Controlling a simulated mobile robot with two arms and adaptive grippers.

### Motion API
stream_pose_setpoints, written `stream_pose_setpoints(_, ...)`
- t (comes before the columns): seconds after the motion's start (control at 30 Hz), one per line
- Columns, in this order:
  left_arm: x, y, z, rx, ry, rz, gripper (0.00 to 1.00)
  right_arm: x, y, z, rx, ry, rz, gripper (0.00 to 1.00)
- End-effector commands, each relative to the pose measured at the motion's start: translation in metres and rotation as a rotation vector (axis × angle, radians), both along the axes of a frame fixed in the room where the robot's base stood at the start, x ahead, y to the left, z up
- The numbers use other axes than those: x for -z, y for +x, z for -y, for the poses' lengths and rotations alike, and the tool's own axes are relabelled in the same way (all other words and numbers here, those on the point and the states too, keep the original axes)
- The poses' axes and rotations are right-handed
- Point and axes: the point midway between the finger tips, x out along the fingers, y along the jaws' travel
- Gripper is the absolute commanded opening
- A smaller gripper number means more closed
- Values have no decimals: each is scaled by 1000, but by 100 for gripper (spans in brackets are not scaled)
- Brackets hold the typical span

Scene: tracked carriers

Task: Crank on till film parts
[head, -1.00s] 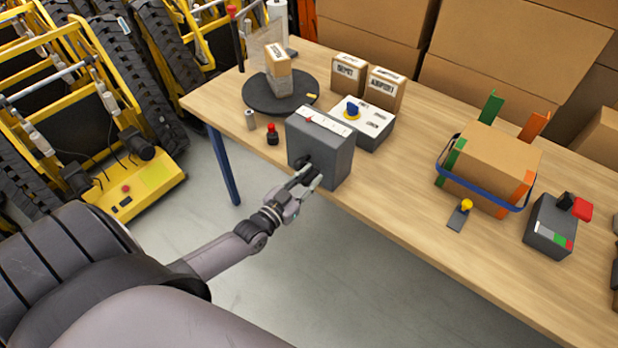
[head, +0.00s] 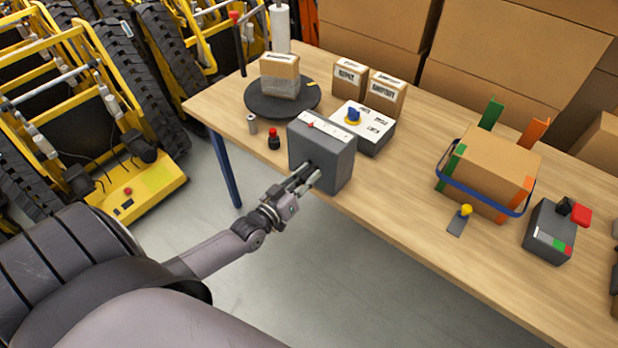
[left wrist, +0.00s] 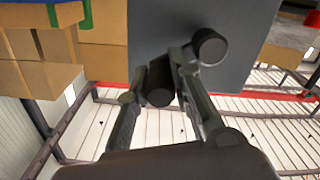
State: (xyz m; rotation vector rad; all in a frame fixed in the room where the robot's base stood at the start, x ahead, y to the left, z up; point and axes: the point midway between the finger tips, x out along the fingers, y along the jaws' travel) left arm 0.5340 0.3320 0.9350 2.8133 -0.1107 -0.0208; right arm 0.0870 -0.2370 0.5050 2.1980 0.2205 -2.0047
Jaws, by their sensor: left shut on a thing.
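The grey crank box (head: 322,155) stands at the table's front edge, with a white scale and red pointer (head: 311,125) on top. My left gripper (head: 308,175) is shut on the dark crank handle (left wrist: 160,84), which lies between its fingers in the left wrist view. A dark round knob (left wrist: 209,46) sits beside it on the box face. Behind, a carton (head: 280,70) with a greyish wrapped lower part stands on the black turntable (head: 262,103). A white film roll (head: 280,28) stands behind it. No film sheet shows between roll and carton. My right gripper is out of view.
Right are a strapped carton (head: 490,165) and a control box (head: 550,230).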

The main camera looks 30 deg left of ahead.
Motion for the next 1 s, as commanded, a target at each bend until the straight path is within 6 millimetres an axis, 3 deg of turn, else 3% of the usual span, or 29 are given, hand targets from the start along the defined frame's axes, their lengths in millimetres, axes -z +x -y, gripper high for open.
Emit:
stream_pose_setpoints(0.23,-2,1,-1,-2,3,5,0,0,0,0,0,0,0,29)
stream_pose_setpoints(0.27,-2,1,-1,-2,3,5,22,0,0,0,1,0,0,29)
stream_pose_setpoints(0.37,-2,1,-1,-2,3,5,29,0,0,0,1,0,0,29)
stream_pose_setpoints(0.73,0,-4,-1,0,3,1,29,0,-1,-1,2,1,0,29)
stream_pose_setpoints(0.87,1,-19,-2,-1,3,0,29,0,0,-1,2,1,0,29)
stream_pose_setpoints(1.0,1,-46,-4,0,3,-2,29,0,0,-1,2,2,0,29)
